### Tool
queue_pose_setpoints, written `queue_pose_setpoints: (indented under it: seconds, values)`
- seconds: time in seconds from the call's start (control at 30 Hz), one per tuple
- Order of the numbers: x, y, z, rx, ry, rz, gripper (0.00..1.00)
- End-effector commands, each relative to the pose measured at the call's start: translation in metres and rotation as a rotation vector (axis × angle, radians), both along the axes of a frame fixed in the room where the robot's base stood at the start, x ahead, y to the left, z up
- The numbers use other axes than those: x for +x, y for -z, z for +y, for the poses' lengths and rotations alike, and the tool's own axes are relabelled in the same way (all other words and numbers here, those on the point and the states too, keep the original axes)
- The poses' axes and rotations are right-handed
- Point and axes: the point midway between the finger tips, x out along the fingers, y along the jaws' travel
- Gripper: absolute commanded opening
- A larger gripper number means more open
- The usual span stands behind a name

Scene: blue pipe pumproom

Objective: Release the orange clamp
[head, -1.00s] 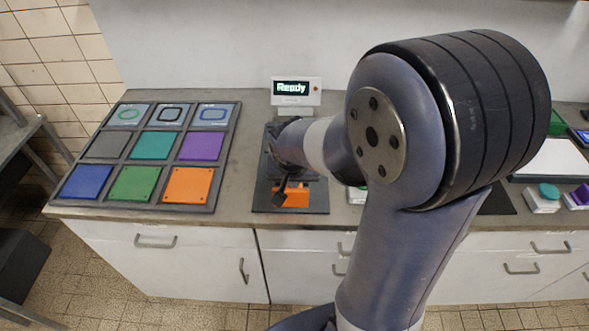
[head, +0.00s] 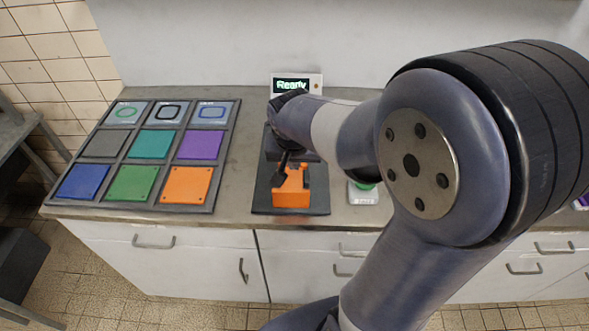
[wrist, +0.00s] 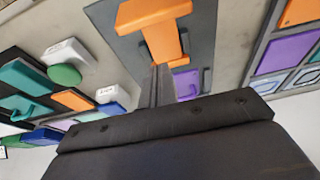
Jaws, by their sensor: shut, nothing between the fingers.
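The orange clamp (head: 291,191) sits on a dark base plate (head: 262,200) on the counter, below the small display. In the wrist view the clamp shows as an orange T-shaped part (wrist: 153,14) at the top. My gripper (head: 279,180) is shut and empty, pointing down at the clamp's left side in the head view. In the wrist view its thin dark fingers (wrist: 159,75) end close to the clamp's stem; I cannot tell whether they touch. A purple piece (wrist: 187,83) lies beside the fingers there. My arm hides part of the fixture behind the clamp.
A tray (head: 226,130) of coloured square plates lies left of the fixture. A white box with a green button (head: 363,194) stands to the right. The display (head: 297,84) behind reads "Ready". Counter strips beside the fixture are clear.

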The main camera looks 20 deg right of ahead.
Motion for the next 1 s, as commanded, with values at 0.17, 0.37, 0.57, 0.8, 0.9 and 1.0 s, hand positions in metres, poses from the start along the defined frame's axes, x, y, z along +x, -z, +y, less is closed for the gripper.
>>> queue_pose_setpoints:
  seconds: [0.17, 0.37, 0.57, 0.8, 0.9, 1.0]
  values:
    - [-0.009, -0.031, 0.004, 0.000, -0.002, -0.004, 0.00]
    - [-0.016, -0.049, 0.006, 0.001, 0.000, -0.001, 0.00]
    - [-0.018, -0.053, 0.006, 0.001, 0.000, 0.000, 0.00]
    - [-0.017, -0.052, 0.006, 0.000, 0.000, 0.000, 0.00]
    - [-0.016, -0.048, 0.005, 0.000, 0.000, 0.003, 0.00]
    - [-0.013, -0.037, 0.004, -0.001, 0.001, 0.006, 0.00]
